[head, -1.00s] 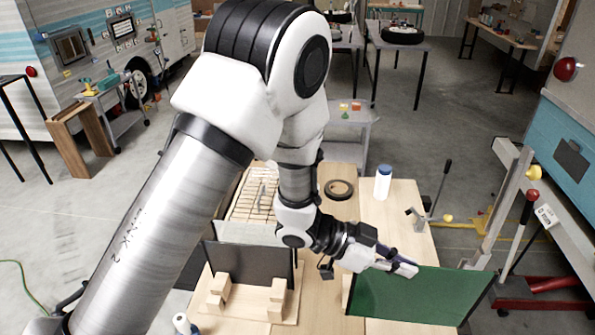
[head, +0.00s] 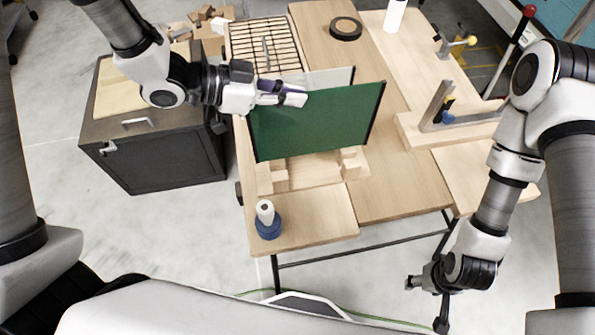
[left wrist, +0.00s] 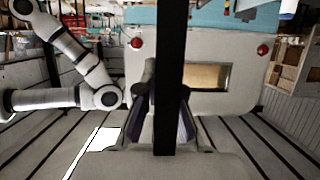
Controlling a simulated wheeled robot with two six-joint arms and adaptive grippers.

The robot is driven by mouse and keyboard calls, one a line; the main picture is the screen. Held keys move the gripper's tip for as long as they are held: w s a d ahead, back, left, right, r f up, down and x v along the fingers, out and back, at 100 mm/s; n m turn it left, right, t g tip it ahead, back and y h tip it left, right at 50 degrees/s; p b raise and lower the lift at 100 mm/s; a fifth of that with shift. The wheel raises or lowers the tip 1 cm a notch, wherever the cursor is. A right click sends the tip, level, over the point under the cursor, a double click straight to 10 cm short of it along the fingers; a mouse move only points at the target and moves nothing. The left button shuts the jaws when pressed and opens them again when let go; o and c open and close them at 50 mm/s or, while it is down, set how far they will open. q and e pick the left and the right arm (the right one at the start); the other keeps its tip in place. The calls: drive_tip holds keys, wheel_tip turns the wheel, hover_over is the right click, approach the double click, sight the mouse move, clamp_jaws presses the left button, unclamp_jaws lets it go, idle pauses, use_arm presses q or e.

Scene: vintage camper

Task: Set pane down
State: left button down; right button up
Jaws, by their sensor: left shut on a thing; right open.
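The green pane (head: 318,125) has dark side edges and stands roughly upright over the wooden block stand (head: 270,180) on the bench. In the left wrist view the pane (left wrist: 169,80) shows edge-on as a dark vertical strip between the fingers. Part of a pale panel (head: 335,75) shows behind the green pane. The pane hides much of the stand; I cannot tell if its lower edge touches the stand. My right gripper (head: 428,300) is open and empty, low in front of the bench.
A blue-based white roll (head: 267,220) stands at the bench's front left corner. A wire rack (head: 262,45), a black ring (head: 346,28) and a white bottle (head: 395,15) lie behind. A clamp fixture (head: 440,115) is at right, a dark cabinet (head: 150,150) at left.

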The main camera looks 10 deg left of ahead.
sight(296, 131)
use_arm(q)
drive_tip(key=f, duration=0.3)
drive_tip(key=f+p, duration=0.1)
drive_tip(key=f, duration=0.6)
drive_tip(key=shift+d, duration=0.35)
drive_tip(key=shift+w+d, duration=0.15)
drive_tip(key=shift+d, duration=0.05)
drive_tip(key=shift+a+f, duration=0.1)
drive_tip(key=shift+f, duration=0.1)
drive_tip(key=c, duration=1.3)
unclamp_jaws()
use_arm(e)
drive_tip(key=shift+d+r, duration=0.3)
